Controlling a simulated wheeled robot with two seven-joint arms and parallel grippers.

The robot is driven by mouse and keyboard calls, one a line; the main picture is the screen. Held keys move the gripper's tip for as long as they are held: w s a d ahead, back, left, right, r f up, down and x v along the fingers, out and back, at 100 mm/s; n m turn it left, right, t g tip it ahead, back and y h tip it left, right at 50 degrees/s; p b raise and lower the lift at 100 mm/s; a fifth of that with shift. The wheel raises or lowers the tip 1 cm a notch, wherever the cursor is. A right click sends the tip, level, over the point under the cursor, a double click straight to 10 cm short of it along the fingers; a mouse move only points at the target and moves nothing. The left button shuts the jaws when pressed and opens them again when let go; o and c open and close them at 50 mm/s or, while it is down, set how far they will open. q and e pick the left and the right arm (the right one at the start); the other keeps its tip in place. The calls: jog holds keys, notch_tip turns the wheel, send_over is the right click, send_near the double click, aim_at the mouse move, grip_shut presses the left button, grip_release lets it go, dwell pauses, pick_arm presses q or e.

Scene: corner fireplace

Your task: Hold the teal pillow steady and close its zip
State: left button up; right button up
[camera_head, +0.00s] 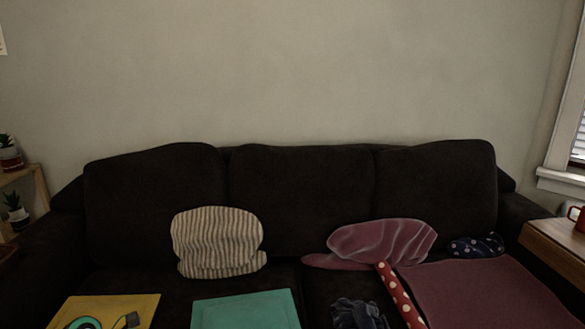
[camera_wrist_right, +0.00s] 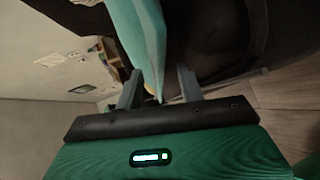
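The teal pillow (camera_head: 245,312) lies flat at the front of the sofa seat in the head view, cut off by the bottom edge. A teal edge, which looks like the pillow (camera_wrist_right: 148,40), reaches down between the fingers in the right wrist view. My right gripper (camera_wrist_right: 159,72) is open, with a finger on each side of that edge and gaps visible. No zip or zip pull can be made out in either view. My left gripper is in neither view.
The dark sofa (camera_head: 300,190) holds a striped cushion (camera_head: 217,242), a mauve cushion (camera_head: 385,242), a mauve cloth (camera_head: 490,295) and a red dotted roll (camera_head: 400,295). A yellow piece (camera_head: 145,303) with a round teal item lies left of the pillow. A wooden table (camera_head: 555,240) stands right.

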jog(key=o, duration=0.5)
